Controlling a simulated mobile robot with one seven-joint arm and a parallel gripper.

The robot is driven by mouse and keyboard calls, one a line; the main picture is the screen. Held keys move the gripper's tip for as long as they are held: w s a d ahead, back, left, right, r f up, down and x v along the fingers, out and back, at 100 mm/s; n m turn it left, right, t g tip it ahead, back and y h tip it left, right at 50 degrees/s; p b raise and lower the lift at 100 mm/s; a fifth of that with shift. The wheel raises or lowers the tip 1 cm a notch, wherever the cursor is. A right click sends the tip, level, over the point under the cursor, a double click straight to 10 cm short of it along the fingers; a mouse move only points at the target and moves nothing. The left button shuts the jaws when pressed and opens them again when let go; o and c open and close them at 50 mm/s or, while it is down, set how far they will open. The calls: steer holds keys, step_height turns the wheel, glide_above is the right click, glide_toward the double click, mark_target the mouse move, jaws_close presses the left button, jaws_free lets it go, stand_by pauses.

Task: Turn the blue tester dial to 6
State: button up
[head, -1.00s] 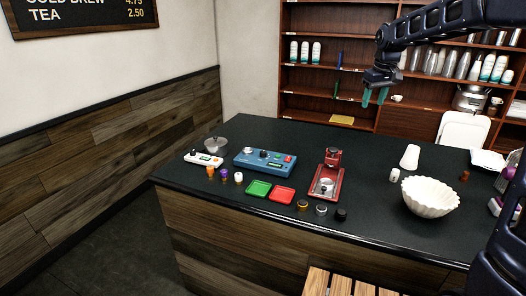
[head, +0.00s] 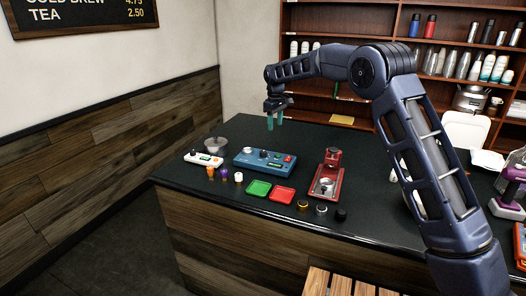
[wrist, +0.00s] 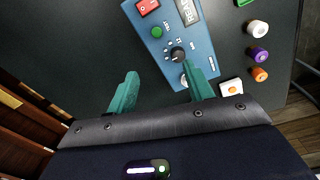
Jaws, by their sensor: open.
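The blue tester (head: 265,162) lies on the dark counter, left of the red device. The number the dial points to is too small to read. My gripper (head: 275,118) is open and empty above the counter, over the back of the tester. In the wrist view its two teal fingers (wrist: 160,84) are apart, the right one overlapping the tester's edge near the dial. Neither finger holds the dial.
A red device (head: 326,178) stands to the right.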

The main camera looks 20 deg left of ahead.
steer(key=n, duration=0.1)
glide_above(263, 152)
step_height(263, 152, down, 4)
steer(key=f, duration=1)
steer(key=shift+w+f, duration=0.2)
steer(key=shift+f, duration=0.05)
steer(key=c, duration=1)
